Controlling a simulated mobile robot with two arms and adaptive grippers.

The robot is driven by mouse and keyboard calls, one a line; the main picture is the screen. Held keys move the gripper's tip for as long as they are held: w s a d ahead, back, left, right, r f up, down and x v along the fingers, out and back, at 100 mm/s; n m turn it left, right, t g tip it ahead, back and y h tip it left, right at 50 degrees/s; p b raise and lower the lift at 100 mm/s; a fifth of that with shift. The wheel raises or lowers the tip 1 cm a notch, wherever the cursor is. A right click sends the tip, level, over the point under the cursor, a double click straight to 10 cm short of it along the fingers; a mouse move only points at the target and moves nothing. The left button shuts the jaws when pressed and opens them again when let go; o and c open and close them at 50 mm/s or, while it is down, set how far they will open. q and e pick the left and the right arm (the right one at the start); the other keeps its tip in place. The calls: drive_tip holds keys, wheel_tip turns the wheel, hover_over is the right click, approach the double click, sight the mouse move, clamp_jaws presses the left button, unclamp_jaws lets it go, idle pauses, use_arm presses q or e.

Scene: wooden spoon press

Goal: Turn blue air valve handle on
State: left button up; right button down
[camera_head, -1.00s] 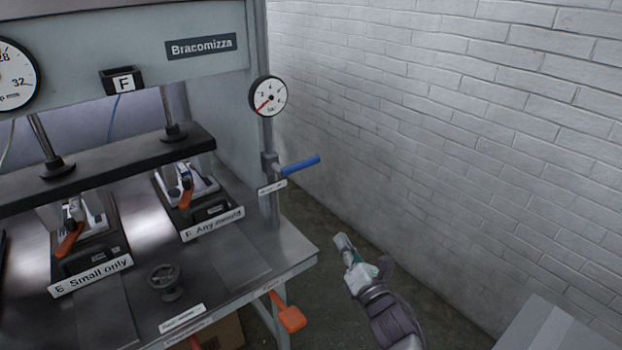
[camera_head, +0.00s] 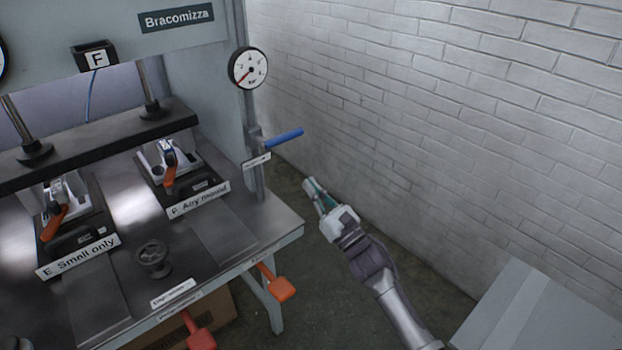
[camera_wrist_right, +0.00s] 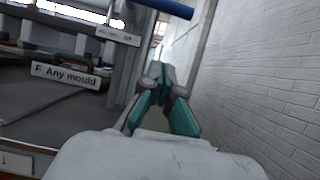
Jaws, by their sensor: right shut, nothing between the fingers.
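The blue air valve handle (camera_head: 284,139) sticks out to the right from the vertical pipe (camera_head: 257,160) at the press's right side, below a round pressure gauge (camera_head: 248,68). The gauge's red needle points to the lower left. In the right wrist view the blue handle (camera_wrist_right: 168,7) shows at the top edge, above the fingers. My right gripper (camera_head: 309,187) is below and a little right of the handle in the head view, apart from it. Its fingers are shut and empty; they also show in the right wrist view (camera_wrist_right: 158,72). My left gripper is out of view.
The press bench (camera_head: 285,229) stands left, with two orange-handled moulds, a dark knob (camera_head: 153,258) and orange levers (camera_head: 281,289) below its front edge. A white brick wall (camera_head: 430,120) runs along the right. A grey box-like surface (camera_head: 545,310) is at lower right.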

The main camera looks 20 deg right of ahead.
sight(280, 136)
drive_tip(key=w+a+r+p, duration=0.2)
drive_tip(key=w+r+p, duration=0.2)
drive_tip(key=r, duration=0.3)
drive_tip(key=shift+w, duration=0.9)
drive_tip(key=shift+a, duration=0.1)
drive_tip(key=shift+r, duration=0.1)
drive_tip(key=shift+w+r+n+y+b, duration=0.15)
drive_tip(key=shift+n+y+b, duration=0.25)
drive_tip(key=shift+n, duration=0.2)
